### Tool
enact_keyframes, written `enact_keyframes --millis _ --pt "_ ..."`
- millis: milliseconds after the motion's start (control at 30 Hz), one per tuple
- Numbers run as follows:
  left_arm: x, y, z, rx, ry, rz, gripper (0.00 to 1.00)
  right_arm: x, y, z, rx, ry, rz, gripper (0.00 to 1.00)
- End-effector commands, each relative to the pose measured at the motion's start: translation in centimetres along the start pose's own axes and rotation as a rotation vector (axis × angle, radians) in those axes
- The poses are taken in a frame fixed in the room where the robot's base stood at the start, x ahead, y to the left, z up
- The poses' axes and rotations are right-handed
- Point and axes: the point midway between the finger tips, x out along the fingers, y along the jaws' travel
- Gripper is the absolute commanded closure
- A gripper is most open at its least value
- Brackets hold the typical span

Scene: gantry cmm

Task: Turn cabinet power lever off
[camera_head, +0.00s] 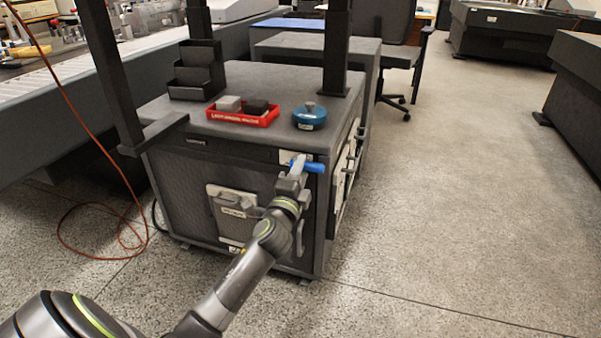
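The dark grey cabinet (180,185) stands left of the middle. A lever with a blue handle (314,168) sits near the top right corner of its front face, on a pale plate. The handle points right, about level. My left gripper (297,170) is at the lever, its fingers at the handle's left end. The fingers are small and partly overlap the lever, so I cannot tell whether they close on it. My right gripper is not in view.
On the cabinet top are a red tray (243,117) with two blocks, a blue round object (309,117) and a black stepped organizer (196,72). Dark posts rise from it. An orange cable (64,235) lies at left. The floor at right is clear.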

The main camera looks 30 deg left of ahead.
Motion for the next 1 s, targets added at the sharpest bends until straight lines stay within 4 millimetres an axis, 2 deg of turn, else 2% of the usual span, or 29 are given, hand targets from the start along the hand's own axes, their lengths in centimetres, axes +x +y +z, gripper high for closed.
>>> enact_keyframes --millis 300,467,700,1000 --pt "-0.1 -0.1 0.0 0.003 0.001 -0.001 0.56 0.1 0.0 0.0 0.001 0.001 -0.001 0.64" --pt "-1.5 -0.1 0.0 0.003 0.001 0.0 0.56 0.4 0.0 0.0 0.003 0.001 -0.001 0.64" --pt "-6.2 -0.1 0.0 0.002 -0.001 0.002 0.56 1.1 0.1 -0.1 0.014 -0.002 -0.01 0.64" --pt "-12.5 0.1 0.1 0.001 -0.002 0.003 0.56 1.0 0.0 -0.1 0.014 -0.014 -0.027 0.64"
